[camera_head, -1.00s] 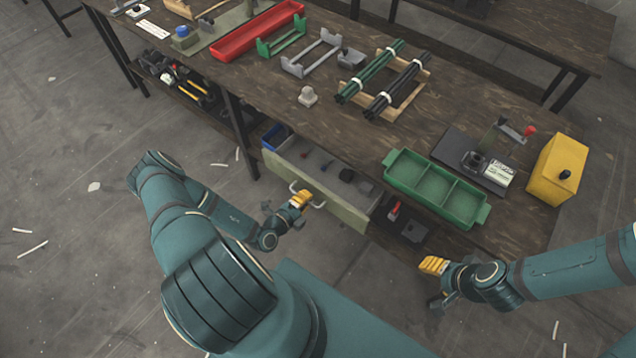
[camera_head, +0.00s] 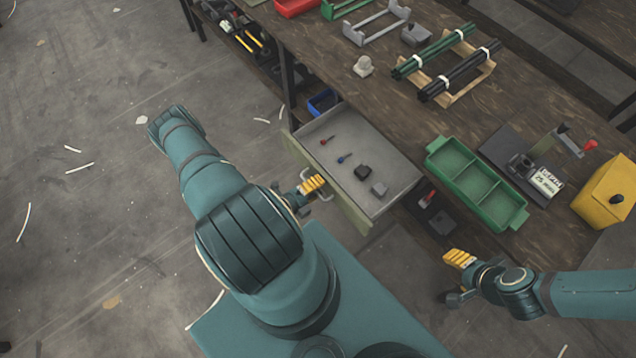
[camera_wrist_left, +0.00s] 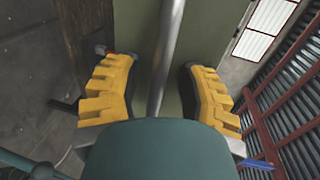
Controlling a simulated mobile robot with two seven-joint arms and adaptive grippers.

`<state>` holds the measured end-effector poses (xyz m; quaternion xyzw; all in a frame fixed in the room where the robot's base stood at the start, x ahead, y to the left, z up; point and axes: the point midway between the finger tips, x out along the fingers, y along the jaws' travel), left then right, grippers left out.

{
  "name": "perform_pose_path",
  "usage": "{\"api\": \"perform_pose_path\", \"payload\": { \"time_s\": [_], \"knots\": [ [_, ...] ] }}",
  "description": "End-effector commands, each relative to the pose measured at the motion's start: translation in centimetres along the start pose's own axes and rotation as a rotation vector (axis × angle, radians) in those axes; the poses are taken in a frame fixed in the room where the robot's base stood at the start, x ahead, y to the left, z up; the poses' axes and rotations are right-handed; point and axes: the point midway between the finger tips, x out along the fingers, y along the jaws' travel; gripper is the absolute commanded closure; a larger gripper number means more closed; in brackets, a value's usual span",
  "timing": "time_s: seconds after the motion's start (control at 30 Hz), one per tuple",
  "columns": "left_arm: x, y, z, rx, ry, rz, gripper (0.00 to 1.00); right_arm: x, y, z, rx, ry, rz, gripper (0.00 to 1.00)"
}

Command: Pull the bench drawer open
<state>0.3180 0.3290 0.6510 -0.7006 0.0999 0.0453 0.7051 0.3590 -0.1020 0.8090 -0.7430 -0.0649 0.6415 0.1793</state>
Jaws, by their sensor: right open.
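The bench drawer (camera_head: 385,171) stands well out from the bench, its inside in view, with a pale green front (camera_head: 352,203). Its metal handle (camera_head: 328,186) is on the front, beside the yellow fingers of my left gripper (camera_head: 313,184). In the left wrist view the handle bar (camera_wrist_left: 168,55) runs between the two fingers of my left gripper (camera_wrist_left: 160,85). The fingers are spread, with a gap on each side of the bar. My right gripper (camera_head: 457,272) is open and empty, in front of the bench, right of the drawer.
Small red, blue, black and grey parts lie in the drawer. A green divided tray (camera_head: 471,185), a yellow box (camera_head: 606,193) and racks with dark rods (camera_head: 455,72) stand on the bench. A blue bin (camera_head: 322,102) is left of the drawer. The floor at left is mostly clear.

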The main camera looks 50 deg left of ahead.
Motion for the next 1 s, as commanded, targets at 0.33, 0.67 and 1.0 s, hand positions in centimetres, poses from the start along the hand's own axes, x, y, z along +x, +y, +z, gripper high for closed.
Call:
{"api": "perform_pose_path", "payload": {
  "time_s": [0.33,0.67,1.0],
  "knots": [
    [-1.0,0.0,0.0,0.000,0.000,0.000,0.59,-0.1,-0.1,0.0,0.000,0.000,0.000,0.46],
    [-3.1,0.0,0.1,0.000,-0.001,0.001,0.59,-0.4,-0.1,0.0,0.000,0.000,0.000,0.46],
    [-5.3,0.0,0.0,0.000,-0.001,0.001,0.59,-0.5,-0.2,-0.1,0.000,0.000,0.000,0.46]
  ]
}}
